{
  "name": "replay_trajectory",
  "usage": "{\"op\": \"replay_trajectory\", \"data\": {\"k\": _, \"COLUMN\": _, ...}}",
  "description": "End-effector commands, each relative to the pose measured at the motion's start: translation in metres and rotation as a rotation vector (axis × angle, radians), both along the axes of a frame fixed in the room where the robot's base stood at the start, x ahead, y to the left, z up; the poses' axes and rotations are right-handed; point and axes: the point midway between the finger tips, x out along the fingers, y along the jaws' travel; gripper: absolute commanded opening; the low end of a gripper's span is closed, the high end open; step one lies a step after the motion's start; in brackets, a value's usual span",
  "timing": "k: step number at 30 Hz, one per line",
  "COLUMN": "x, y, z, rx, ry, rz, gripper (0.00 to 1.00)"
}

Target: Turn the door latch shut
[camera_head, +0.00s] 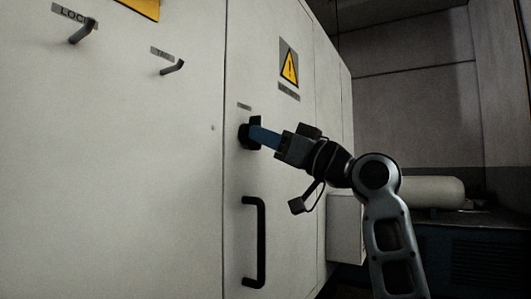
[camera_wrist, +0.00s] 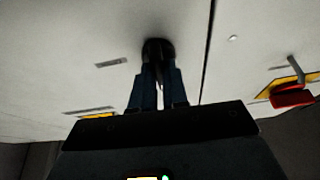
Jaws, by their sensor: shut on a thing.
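The door latch (camera_head: 244,137) is a small dark fitting on the white door, above the long handle. In the wrist view the latch (camera_wrist: 157,46) shows as a dark round base at the fingertips. My gripper (camera_head: 259,136) has its blue fingers on the latch from the right. In the wrist view my gripper (camera_wrist: 158,75) is shut on the latch's knob, with the two fingers either side of it. The fingers hide most of the knob, so I cannot tell its turn angle.
A black vertical door handle (camera_head: 260,242) is below the latch. A yellow warning sign (camera_head: 289,68) is above right. Two pegs, one under a "LOCK" label (camera_head: 74,15), stick out at upper left. A red object (camera_wrist: 292,97) shows right in the wrist view. A grey box (camera_head: 345,228) stands behind my arm.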

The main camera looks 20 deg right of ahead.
Motion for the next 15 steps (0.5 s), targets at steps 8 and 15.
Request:
{"op": "replay_trajectory", "data": {"k": 8, "x": 0.0013, "y": -0.0004, "z": -0.002, "rx": -0.044, "ry": -0.027, "rz": -0.001, "gripper": 0.0}}
{"op": "replay_trajectory", "data": {"k": 15, "x": 0.0012, "y": -0.0002, "z": -0.0012, "rx": -0.048, "ry": -0.03, "rz": 0.0, "gripper": 0.0}}
